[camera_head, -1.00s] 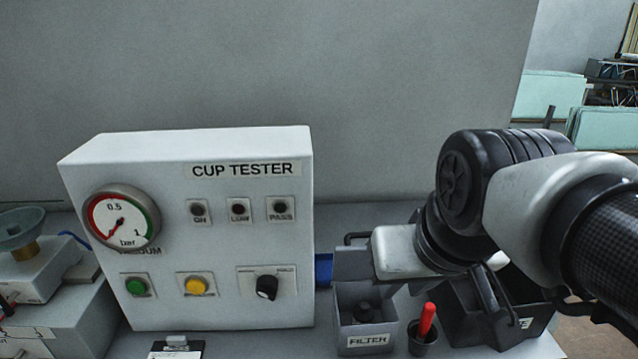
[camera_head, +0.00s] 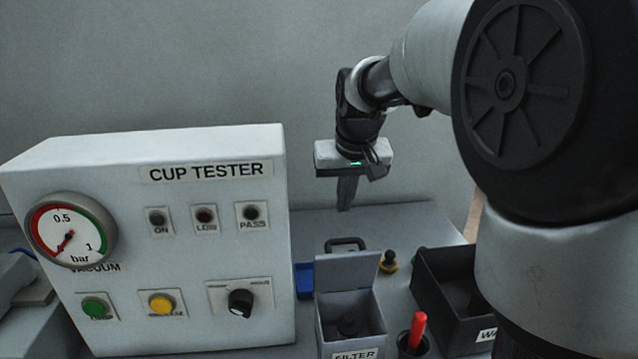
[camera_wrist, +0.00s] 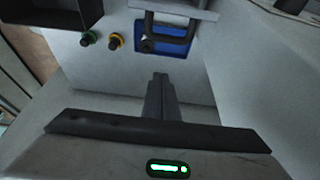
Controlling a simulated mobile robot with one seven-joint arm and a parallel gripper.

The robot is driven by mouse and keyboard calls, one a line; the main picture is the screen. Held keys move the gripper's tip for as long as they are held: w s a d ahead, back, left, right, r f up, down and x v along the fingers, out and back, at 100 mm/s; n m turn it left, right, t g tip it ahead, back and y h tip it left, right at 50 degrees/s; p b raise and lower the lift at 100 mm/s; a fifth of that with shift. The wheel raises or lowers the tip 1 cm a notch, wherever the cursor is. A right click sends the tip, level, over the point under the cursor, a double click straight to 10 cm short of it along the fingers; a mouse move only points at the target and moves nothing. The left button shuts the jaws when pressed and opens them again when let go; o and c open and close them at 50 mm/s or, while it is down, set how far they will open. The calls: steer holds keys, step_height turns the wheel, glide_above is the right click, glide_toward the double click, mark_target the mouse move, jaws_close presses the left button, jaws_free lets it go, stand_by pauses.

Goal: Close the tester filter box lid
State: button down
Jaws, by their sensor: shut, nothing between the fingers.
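The grey filter box (camera_head: 326,324) stands right of the cup tester, with a FILTER label on its front and a dark round part inside. Its lid (camera_head: 350,273) is open and stands upright at the box's back edge. A black loop handle (camera_head: 345,243) shows at the lid's top; the handle also shows in the wrist view (camera_wrist: 168,47). My gripper (camera_head: 346,207) is shut and empty, pointing down, above and behind the lid. In the wrist view its fingertips (camera_wrist: 160,77) are apart from the handle.
The white cup tester (camera_head: 200,240) stands left of the box. A red-handled tool in a black cup (camera_head: 413,343) and a black bin (camera_head: 440,300) are at right. A yellow-and-black knob (camera_head: 389,262) and a blue item (camera_head: 304,281) lie near the lid. The bench behind is clear.

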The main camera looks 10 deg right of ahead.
mark_target(344, 263)
steer(key=f, duration=0.1)
steer(key=s+f, duration=0.1)
steer(key=f, duration=0.1)
steer(key=s+f, duration=0.1)
steer(key=f, duration=0.1)
steer(key=shift+f+b, duration=0.15)
steer(key=shift+b, duration=0.15)
